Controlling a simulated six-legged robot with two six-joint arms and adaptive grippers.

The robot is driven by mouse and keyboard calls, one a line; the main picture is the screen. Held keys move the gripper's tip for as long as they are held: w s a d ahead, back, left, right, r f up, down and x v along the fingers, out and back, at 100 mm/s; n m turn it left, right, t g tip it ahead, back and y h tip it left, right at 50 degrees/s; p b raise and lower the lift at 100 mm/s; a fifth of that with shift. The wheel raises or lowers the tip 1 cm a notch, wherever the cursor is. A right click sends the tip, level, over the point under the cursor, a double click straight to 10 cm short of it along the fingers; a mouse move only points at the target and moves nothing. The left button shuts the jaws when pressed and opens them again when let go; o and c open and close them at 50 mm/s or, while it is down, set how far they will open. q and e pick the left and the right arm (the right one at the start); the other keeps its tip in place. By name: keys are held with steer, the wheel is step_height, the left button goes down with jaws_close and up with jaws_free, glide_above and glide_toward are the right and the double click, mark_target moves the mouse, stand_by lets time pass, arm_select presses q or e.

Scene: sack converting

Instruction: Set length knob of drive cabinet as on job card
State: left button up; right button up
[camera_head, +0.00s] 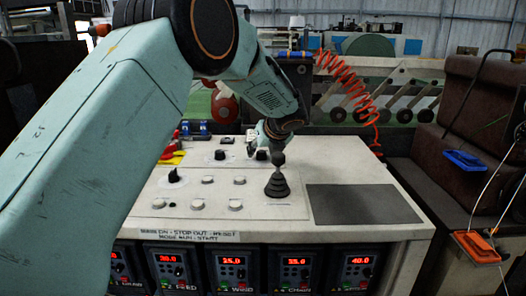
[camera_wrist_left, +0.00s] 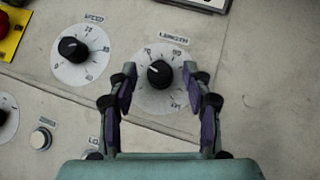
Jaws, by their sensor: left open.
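The drive cabinet (camera_head: 335,233) has a pale sloping top with knobs and buttons. The length knob (camera_wrist_left: 160,74) is black on a round white dial marked LENGTH, its light pointer line toward the upper left. In the head view the length knob (camera_head: 262,156) is partly hidden by my left gripper (camera_head: 258,138). In the wrist view my left gripper (camera_wrist_left: 159,74) is open, with one finger on each side of the length knob. I cannot tell whether the fingers touch it. I cannot read a job card in either view. My right gripper is not in view.
The speed knob (camera_wrist_left: 73,49) and its dial lie left of the length knob. A red coiled hose (camera_head: 352,85) hangs behind.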

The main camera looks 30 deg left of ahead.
arm_select(q)
jaws_close()
steer(key=shift+r+n+g+p, duration=0.1)
steer(key=shift+n+g+p, duration=0.2)
steer(key=shift+p, duration=0.55)
steer(key=n+g+p, duration=0.1)
steer(key=p, duration=0.1)
steer(key=n+y+p, duration=0.1)
steer(key=p, duration=0.2)
steer(key=shift+w+d+r+n+g, duration=0.1)
steer(key=shift+w+n+g, duration=0.15)
steer(key=shift+n+g, duration=0.15)
steer(key=shift+n+g+y+p, duration=0.45)
steer(key=shift+n+p, duration=0.25)
steer(key=shift+p, duration=0.25)
steer(key=shift+w+n+g, duration=0.1)
steer(key=shift+n+g, duration=0.2)
steer(key=shift+g, duration=0.05)
steer(key=shift+f+n+g+p, duration=0.2)
steer(key=shift+n+g+p, duration=0.1)
steer(key=shift+p, duration=0.05)
